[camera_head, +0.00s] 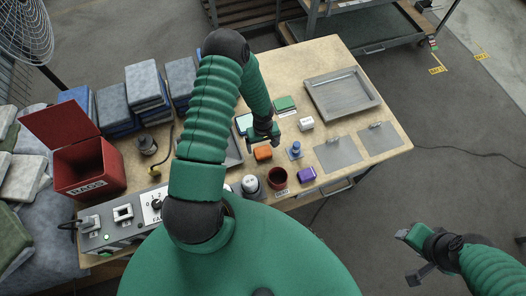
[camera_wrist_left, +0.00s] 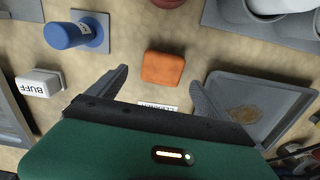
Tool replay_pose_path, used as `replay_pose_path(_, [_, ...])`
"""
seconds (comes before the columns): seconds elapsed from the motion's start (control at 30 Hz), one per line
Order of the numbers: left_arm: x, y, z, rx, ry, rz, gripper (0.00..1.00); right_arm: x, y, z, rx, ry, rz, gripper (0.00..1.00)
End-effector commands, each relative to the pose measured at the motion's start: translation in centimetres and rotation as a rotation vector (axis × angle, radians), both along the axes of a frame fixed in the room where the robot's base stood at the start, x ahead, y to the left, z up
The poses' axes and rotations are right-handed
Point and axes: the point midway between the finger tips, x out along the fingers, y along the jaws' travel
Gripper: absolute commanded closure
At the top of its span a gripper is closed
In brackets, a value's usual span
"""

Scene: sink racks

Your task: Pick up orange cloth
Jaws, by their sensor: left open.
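The orange cloth (camera_head: 263,153) is a small folded block lying flat on the wooden workbench. It also shows in the left wrist view (camera_wrist_left: 162,68), just beyond and between my open fingers. My left gripper (camera_head: 262,134) is over the bench, close behind the cloth in the head view, with its fingers apart (camera_wrist_left: 155,88) and nothing between them. My right gripper (camera_head: 418,255) is off the bench at the lower right, over the floor; its jaws appear apart and empty.
A blue stamp-like tool (camera_head: 295,150), a purple block (camera_head: 307,174), a dark red cup (camera_head: 278,177) and a white BUFF block (camera_head: 306,124) stand near the cloth. A grey tray (camera_wrist_left: 244,105) lies beside it. A red RAGS bin (camera_head: 88,170) stands left. Metal plates lie right.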

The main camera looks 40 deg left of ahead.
Motion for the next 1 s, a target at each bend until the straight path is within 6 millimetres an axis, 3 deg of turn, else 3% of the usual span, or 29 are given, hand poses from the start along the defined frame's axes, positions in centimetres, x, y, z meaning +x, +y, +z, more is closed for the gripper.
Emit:
replay_pose_path(0.2, [-0.2, 0.1, -3.3, 0.0, 0.001, 0.001, 0.11, 0.0, 0.0, 0.9, 0.0, 0.0, 0.0, 0.5])
replay_pose_path(0.43, [-0.1, 0.1, -3.6, 0.001, 0.001, 0.0, 0.12, 0.0, 0.0, 0.8, 0.0, 0.0, 0.0, 0.5])
replay_pose_path(0.9, [-0.1, 0.1, -3.5, 0.001, 0.001, 0.0, 0.74, 0.0, 0.0, 0.8, 0.0, 0.0, 0.0, 0.5])
replay_pose_path(1.0, [-0.1, 0.1, -3.5, 0.0, 0.0, 0.0, 0.76, 0.0, 0.0, 0.8, 0.0, 0.0, 0.0, 0.5])
